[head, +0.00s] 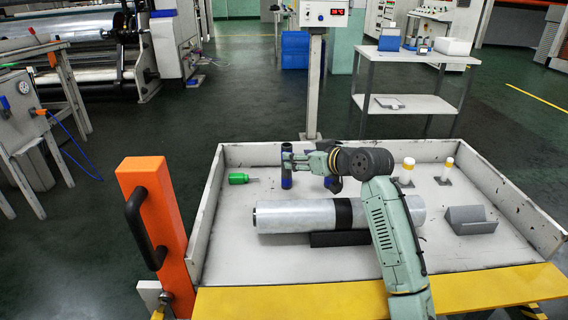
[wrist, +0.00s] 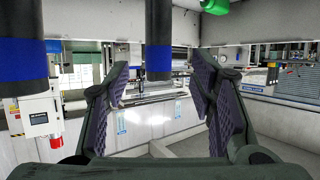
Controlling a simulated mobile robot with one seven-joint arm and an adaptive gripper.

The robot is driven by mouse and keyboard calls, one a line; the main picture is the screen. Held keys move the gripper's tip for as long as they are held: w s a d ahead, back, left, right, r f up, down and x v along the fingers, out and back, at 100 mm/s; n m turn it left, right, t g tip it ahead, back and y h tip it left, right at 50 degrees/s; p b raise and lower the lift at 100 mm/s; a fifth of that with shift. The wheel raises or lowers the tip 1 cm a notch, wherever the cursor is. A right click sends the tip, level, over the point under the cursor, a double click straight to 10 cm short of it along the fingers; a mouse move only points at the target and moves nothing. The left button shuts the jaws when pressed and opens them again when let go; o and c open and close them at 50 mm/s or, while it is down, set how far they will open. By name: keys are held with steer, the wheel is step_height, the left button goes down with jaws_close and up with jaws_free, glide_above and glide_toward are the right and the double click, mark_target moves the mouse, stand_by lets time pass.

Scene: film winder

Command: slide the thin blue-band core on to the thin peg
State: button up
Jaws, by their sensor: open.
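A dark core with a blue band (head: 286,181) stands at the back left of the tray, with my gripper (head: 291,161) across its upper part. In the wrist view a blue-band core (wrist: 158,52) shows between the two open fingers of my gripper (wrist: 160,85); whether they touch it I cannot tell. Another blue-band core (wrist: 22,65) looks wider at the left edge of that view. In the head view a dark, bluish shape behind my wrist is mostly hidden. Two white pegs with yellow bands stand at the back right: a thicker one (head: 406,175) and a thinner one (head: 446,172), both bare.
A large silver roll (head: 300,216) with a black band lies across the tray in front. A green-handled tool (head: 238,178) lies left of the core. Raised walls (head: 210,205) edge the tray.

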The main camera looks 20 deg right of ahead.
steer(key=p+x, duration=0.2)
steer(key=x, duration=0.5)
steer(key=shift+w, duration=0.15)
steer(key=shift+c, duration=0.5)
steer(key=shift+d, duration=0.1)
jaws_close()
